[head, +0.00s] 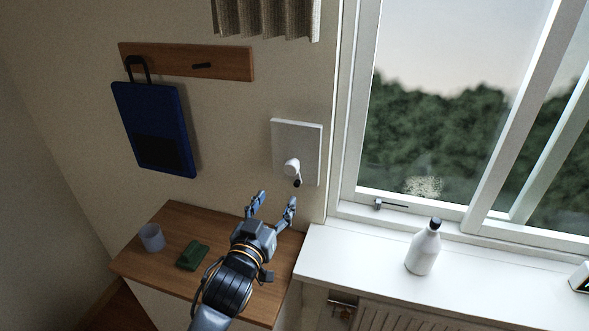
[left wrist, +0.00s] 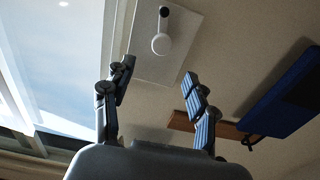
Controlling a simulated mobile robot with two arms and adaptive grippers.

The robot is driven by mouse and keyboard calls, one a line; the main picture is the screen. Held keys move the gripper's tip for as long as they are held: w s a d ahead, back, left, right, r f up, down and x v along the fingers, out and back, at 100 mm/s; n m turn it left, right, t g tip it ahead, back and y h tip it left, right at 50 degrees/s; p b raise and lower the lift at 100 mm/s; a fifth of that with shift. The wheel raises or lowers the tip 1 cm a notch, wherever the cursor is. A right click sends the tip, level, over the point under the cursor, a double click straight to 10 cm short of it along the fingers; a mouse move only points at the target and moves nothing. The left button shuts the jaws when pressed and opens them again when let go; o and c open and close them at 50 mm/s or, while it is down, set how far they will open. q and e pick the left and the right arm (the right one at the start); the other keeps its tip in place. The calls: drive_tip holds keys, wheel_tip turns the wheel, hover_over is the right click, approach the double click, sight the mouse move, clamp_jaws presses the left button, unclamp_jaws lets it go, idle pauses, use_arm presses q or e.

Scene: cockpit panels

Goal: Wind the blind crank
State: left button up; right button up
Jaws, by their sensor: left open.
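The blind crank (head: 291,167) is a small white arm with a dark knob (head: 297,183) at its lower end. It sits on a white square wall plate (head: 297,135) left of the window. In the left wrist view the crank (left wrist: 161,43) shows ahead, between the directions of the two fingers. My left gripper (head: 277,198) is open and empty, just below the plate and apart from the crank in the picture. Its spread fingers also show in the left wrist view (left wrist: 158,73). My right gripper is not in view.
A wooden desk top (head: 180,225) holds a cup (head: 151,237) and a green object (head: 193,255). A blue bag (head: 155,128) hangs from a wooden rail (head: 180,61). A white bottle (head: 424,248) stands on the window sill (head: 360,262). Wall around the plate is clear.

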sight(290, 172)
use_arm(q)
drive_tip(key=p+x, duration=0.2)
drive_tip(key=x, duration=1)
drive_tip(key=shift+w+f, duration=0.1)
drive_tip(key=shift+w, duration=0.35)
drive_tip(key=c, duration=1.2)
drive_tip(key=shift+o, duration=0.2)
drive_tip(key=shift+a+m, duration=0.1)
drive_tip(key=shift+m, duration=1.3)
